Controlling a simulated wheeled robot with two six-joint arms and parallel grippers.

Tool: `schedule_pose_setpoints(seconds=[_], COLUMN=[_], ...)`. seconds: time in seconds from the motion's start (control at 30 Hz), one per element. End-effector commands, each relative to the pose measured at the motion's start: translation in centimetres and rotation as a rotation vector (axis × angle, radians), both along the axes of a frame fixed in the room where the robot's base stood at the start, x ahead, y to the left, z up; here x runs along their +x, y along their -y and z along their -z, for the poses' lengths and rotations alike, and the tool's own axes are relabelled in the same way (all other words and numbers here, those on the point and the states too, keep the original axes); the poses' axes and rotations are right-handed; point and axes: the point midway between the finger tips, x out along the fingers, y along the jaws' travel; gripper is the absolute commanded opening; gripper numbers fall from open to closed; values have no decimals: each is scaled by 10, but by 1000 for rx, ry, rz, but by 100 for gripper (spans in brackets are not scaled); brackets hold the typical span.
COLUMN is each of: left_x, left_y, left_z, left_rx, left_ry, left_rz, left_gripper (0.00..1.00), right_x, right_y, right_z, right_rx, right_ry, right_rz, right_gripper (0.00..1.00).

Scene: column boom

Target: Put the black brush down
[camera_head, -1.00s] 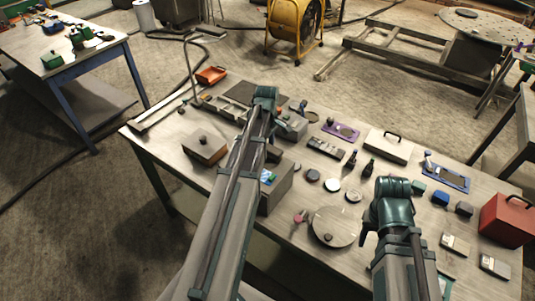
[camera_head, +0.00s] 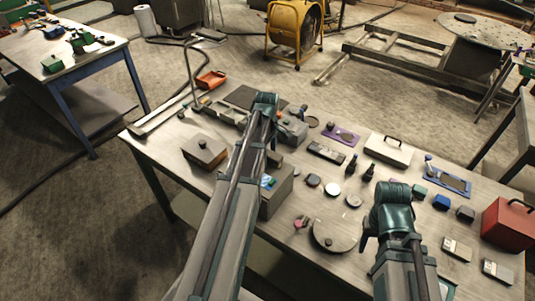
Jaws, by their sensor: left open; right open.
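I cannot make out a black brush with certainty among the small dark items on the workbench (camera_head: 165,165). My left arm reaches over the middle of the bench, and its gripper (camera_head: 284,117) is at the far end, largely hidden by the green wrist. It is open, and I see nothing held in it. My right gripper (camera_head: 367,228) is over the right part of the bench, beside a round grey disc (camera_head: 330,244). It is open and partly hidden by its wrist, with nothing visible in it.
Two dark bottles (camera_head: 360,168) stand near the middle. A red box (camera_head: 508,222) is at the right edge, a pale case (camera_head: 388,151) at the back and a brown box (camera_head: 204,151) at the left. Small tins and blocks crowd the right half. Bare bench shows at the front left.

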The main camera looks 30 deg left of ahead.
Motion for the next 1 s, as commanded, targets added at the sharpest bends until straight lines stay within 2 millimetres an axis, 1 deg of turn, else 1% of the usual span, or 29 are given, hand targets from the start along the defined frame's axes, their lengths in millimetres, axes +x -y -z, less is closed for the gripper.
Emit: schedule_pose_setpoints(seconds=[0.17, 0.27, 0.47, 0.8, 0.9, 1.0], left_x=[0, 0, 0, 0, 0, 0], left_y=[0, 0, 0, -1, -1, -1], left_z=[-11, -21, -48, -100, -112, -120], left_rx=[0, 0, 0, 0, 0, 0], left_ry=[0, 0, 0, 0, 0, 0], left_rz=[0, 0, 0, 0, 0, 0], left_gripper=[77, 77, 77, 77, 77, 77], right_x=[0, 0, 0, 0, 0, 0], right_y=[0, 0, 0, 0, 0, 0], right_z=[-11, -21, -48, -100, -112, -120], right_rx=[0, 0, 1, 2, 2, 2], right_ry=[0, 0, 0, 1, 0, 0], right_rz=[0, 1, 5, 14, 14, 13], right_gripper=[50, 50, 50, 50, 50, 50])
